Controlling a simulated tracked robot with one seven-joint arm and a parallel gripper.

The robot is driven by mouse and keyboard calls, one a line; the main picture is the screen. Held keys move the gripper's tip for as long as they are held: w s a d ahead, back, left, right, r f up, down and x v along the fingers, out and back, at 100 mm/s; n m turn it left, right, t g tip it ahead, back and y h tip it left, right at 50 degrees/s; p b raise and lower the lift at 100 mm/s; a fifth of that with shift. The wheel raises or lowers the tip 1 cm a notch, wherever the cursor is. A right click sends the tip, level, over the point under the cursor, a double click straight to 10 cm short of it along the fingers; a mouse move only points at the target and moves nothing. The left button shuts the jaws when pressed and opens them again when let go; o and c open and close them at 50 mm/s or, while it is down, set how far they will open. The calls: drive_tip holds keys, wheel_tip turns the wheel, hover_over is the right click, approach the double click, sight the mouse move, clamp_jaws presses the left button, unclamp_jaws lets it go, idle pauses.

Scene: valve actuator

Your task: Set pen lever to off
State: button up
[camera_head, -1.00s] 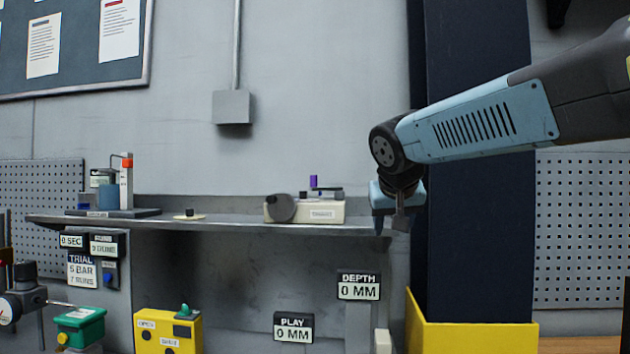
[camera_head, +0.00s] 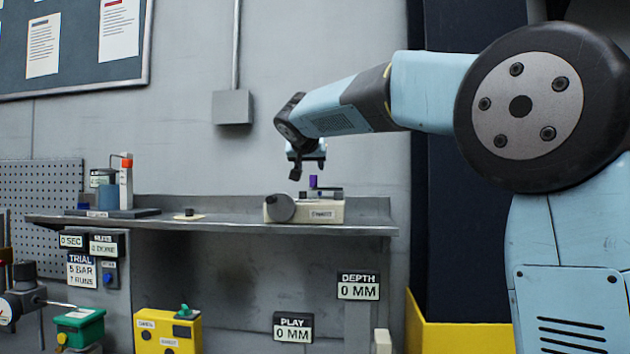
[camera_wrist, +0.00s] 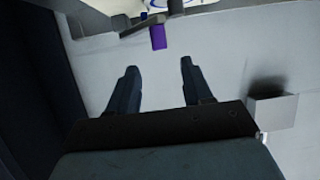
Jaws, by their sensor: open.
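The purple-tipped lever (camera_head: 313,182), which I take to be the pen lever, stands upright on a beige instrument (camera_head: 322,212) with a dark round drum on its left. The instrument sits on the wall shelf. My gripper (camera_head: 306,168) hangs just above the lever, apart from it. In the wrist view the open, empty fingers (camera_wrist: 158,74) point toward the purple tip (camera_wrist: 158,38), which lies beyond the fingertips and between their lines. The instrument's label is too blurred to read, and its lower part is outside the wrist view.
The grey shelf (camera_head: 230,227) also holds a small disc on a pad (camera_head: 188,214) and a stand with an orange-topped post (camera_head: 126,185). A grey wall box (camera_head: 232,107) is behind. A yellow control box (camera_head: 168,331) is below. The shelf right of the instrument is clear.

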sight(314, 179)
drive_tip(key=x, duration=1.1)
drive_tip(key=shift+f, duration=0.1)
clamp_jaws()
